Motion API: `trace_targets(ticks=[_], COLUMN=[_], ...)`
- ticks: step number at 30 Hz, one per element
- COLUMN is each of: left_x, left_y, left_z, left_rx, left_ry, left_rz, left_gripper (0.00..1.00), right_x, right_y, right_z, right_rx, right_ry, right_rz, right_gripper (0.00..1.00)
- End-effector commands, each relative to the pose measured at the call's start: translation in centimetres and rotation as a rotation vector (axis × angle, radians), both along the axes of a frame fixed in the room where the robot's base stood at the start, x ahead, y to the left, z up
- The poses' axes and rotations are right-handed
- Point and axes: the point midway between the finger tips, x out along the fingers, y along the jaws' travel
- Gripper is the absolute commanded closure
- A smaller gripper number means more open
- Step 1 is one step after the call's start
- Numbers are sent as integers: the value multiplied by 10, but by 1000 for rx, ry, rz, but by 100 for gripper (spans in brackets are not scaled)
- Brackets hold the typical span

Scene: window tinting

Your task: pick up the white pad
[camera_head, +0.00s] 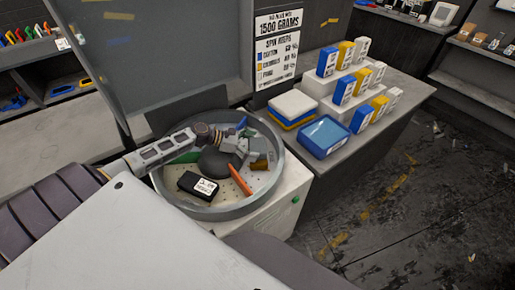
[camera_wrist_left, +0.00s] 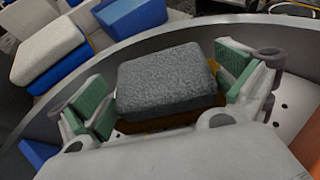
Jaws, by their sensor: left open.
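My left gripper (camera_head: 240,150) reaches into a round grey basin (camera_head: 225,211). In the head view the arm mostly hides that spot. A clearly white pad (camera_head: 293,103) lies on top of a blue and yellow stack on the counter beside the basin; a white-topped block (camera_wrist_left: 47,45) also shows at upper left in the wrist view. My right gripper is not in view.
The basin also holds a black labelled box (camera_head: 198,186), an orange strip (camera_head: 240,180) and a brown piece (camera_head: 259,165). A blue tray (camera_head: 324,137) and rows of small boxes (camera_head: 345,91) stand on the counter. The basin's rim surrounds the gripper.

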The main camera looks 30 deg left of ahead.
Motion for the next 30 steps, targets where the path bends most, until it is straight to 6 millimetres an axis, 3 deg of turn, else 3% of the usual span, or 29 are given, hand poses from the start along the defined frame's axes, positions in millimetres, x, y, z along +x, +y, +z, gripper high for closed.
trace_targets(ticks=[9, 25, 30], left_x=[11, 11, 11], left_y=[-15, -16, -16], left_z=[-7, -9, -9], left_rx=[-1, -1, -1], left_ry=[0, 2, 2], left_rz=[0, 0, 0], left_gripper=[0, 0, 22], right_x=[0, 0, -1], right_y=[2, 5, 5], right_z=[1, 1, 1], right_rx=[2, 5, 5], right_ry=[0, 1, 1], right_rz=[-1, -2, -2], right_gripper=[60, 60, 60])
